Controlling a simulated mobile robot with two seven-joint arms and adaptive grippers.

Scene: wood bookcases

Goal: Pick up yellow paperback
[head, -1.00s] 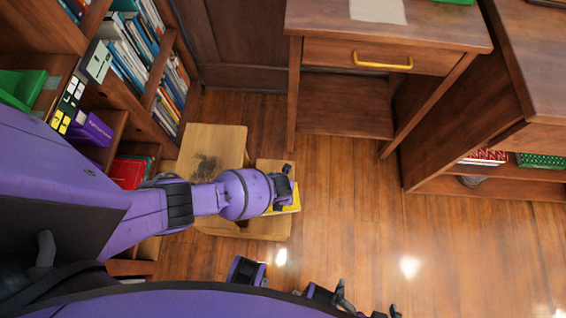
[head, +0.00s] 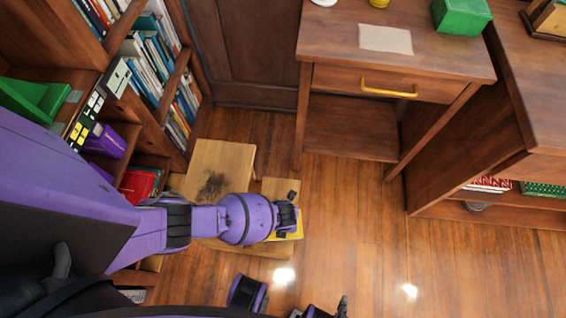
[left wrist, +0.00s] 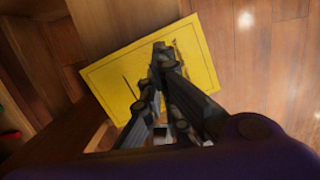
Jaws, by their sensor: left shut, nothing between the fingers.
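The yellow paperback (head: 294,231) lies flat on the lower step of a light wood step stool, mostly covered by my left gripper in the head view. In the left wrist view the yellow paperback (left wrist: 112,80) shows its broad cover, tilted in the picture. My left gripper (head: 288,214) is above it. In the left wrist view the left gripper's fingertips (left wrist: 160,49) meet over the cover, shut and empty; I cannot tell whether they touch it. Dark and purple parts of my right arm show at the head view's bottom edge; its fingers are mostly cut off.
The step stool (head: 230,160) stands beside a bookcase (head: 174,80) full of books at left. A wooden desk (head: 440,55) with a yellow drawer handle stands behind, with a green box (head: 461,17) on it. Open floor (head: 370,230) lies right of the stool.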

